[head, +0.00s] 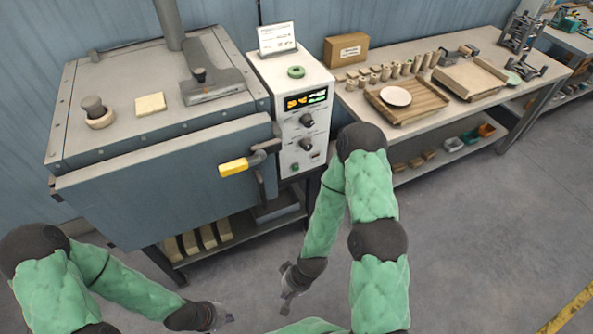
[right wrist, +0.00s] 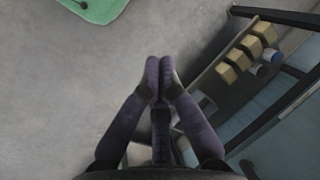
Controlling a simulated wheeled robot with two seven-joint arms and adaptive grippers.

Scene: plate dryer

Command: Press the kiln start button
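The grey kiln (head: 165,170) stands at the left in the head view, with its door shut. A white control box (head: 290,115) with a lit display and dark knobs is on its right side. A small green button (head: 295,167) is low on the panel, and a round green piece (head: 296,72) is on the box's top; I cannot tell which is the start button. My right gripper (head: 286,293) hangs low in front of the kiln, well below the panel. Its fingers (right wrist: 160,78) are together and empty. My left gripper (head: 225,318) is at the bottom; its fingers are unclear.
A yellow-gripped handle (head: 238,165) sticks out from the kiln front. Blocks (head: 205,238) lie on the shelf below, also in the right wrist view (right wrist: 240,58). A workbench (head: 440,110) with a white plate (head: 396,96) stands right. The floor in front is clear.

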